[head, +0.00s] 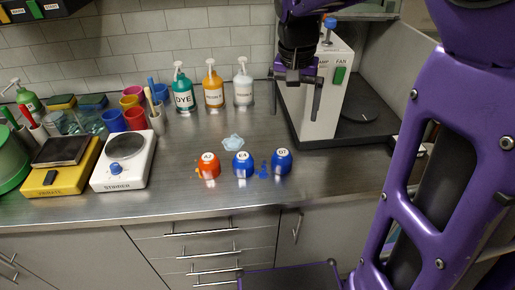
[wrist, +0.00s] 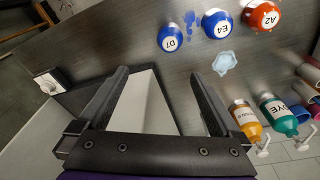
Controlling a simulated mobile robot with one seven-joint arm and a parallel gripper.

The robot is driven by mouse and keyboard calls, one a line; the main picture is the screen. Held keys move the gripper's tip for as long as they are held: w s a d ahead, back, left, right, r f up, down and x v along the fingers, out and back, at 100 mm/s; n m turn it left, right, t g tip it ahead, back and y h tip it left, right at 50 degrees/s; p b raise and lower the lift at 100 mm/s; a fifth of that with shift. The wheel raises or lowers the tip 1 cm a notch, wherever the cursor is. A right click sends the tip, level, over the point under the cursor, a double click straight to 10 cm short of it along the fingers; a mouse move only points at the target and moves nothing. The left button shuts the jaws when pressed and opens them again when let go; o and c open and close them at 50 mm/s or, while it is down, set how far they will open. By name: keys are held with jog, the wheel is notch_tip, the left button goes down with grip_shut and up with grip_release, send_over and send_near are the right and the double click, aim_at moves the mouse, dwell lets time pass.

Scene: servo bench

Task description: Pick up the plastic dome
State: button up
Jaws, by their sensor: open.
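Three small rounded, dome-like pieces with white labels stand in a row on the steel bench: an orange one marked A2 (head: 208,168), a blue one marked E4 (head: 242,167) and a blue one marked D7 (head: 282,163). I cannot tell which one is the plastic dome. In the wrist view D7 (wrist: 170,38), E4 (wrist: 217,24) and A2 (wrist: 262,16) lie beyond my fingertips. My gripper (head: 297,100) is open and empty, above the bench behind and right of the row. Its two spread fingers (wrist: 160,74) show in the wrist view.
A pale blue irregular patch (head: 233,142) lies behind the row. Dye bottles (head: 214,90) stand at the back wall. A white box machine marked FAN (head: 326,95) is close to my gripper. A white stirrer (head: 125,160) and yellow device (head: 60,165) stand left. The front right bench is clear.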

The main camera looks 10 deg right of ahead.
aim_at(283, 152)
jog(key=f, duration=0.4)
jog(key=a+f+b, duration=0.1)
jog(key=f, duration=0.3)
jog(key=w+f, duration=0.1)
jog(key=f, duration=0.3)
jog(key=shift+w+a+b, duration=0.1)
jog(key=shift+a+b, duration=0.15)
jog(key=shift+b, duration=0.05)
jog(key=shift+d+f+b, duration=0.1)
jog(key=shift+f+b, duration=0.25)
jog(key=shift+f, duration=2.3)
jog(key=shift+c, duration=0.3)
jog(key=c, duration=1.2)
jog(key=shift+c, duration=0.2)
jog(key=shift+r, duration=0.15)
